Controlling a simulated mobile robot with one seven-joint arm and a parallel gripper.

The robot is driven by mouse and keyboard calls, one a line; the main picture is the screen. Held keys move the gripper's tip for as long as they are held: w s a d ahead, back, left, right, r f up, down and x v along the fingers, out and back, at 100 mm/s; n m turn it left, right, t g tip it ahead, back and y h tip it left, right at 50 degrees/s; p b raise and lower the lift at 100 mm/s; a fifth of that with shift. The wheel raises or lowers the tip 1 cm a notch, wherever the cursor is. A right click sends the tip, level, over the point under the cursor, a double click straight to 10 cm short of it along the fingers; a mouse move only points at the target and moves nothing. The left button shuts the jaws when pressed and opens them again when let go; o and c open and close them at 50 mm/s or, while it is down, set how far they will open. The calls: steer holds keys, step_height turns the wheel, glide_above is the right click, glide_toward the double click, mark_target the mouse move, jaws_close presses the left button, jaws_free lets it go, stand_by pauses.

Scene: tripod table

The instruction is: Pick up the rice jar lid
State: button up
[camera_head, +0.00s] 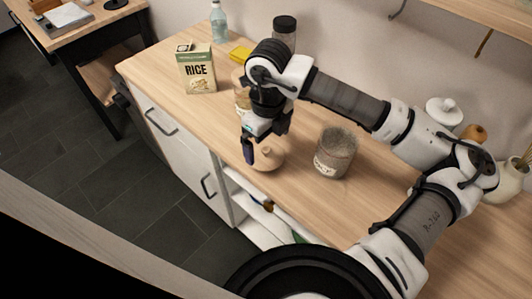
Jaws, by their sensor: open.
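A round wooden lid with a knob (268,160) lies on the wooden counter near its front edge; I take it to be the rice jar lid. A labelled glass jar (335,158) with greyish contents stands to its right; its label is too small to read. My gripper (262,144) is open and points down just above and behind the lid, with one dark finger at the lid's left side. The other finger is hard to make out. I cannot tell whether the fingers touch the lid. A second jar (241,98) is partly hidden behind my gripper.
A rice box (196,70), a blue bottle (218,22), a yellow item (240,54) and a dark-lidded jar (285,32) stand towards the back. A white lidded pot (444,112) stands at right behind my arm. The counter (160,70) is clear at far left.

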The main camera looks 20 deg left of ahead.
steer(key=shift+w+a+f+p, duration=0.1)
steer(key=shift+f+p, duration=0.15)
steer(key=shift+f, duration=0.5)
steer(key=shift+s+a+f+p, duration=0.1)
steer(key=shift+f+p, duration=0.2)
steer(key=shift+f, duration=0.5)
steer(key=shift+w+a+f+p, duration=0.1)
steer(key=shift+f+p, duration=0.15)
steer(key=shift+f, duration=0.5)
steer(key=c, duration=0.9)
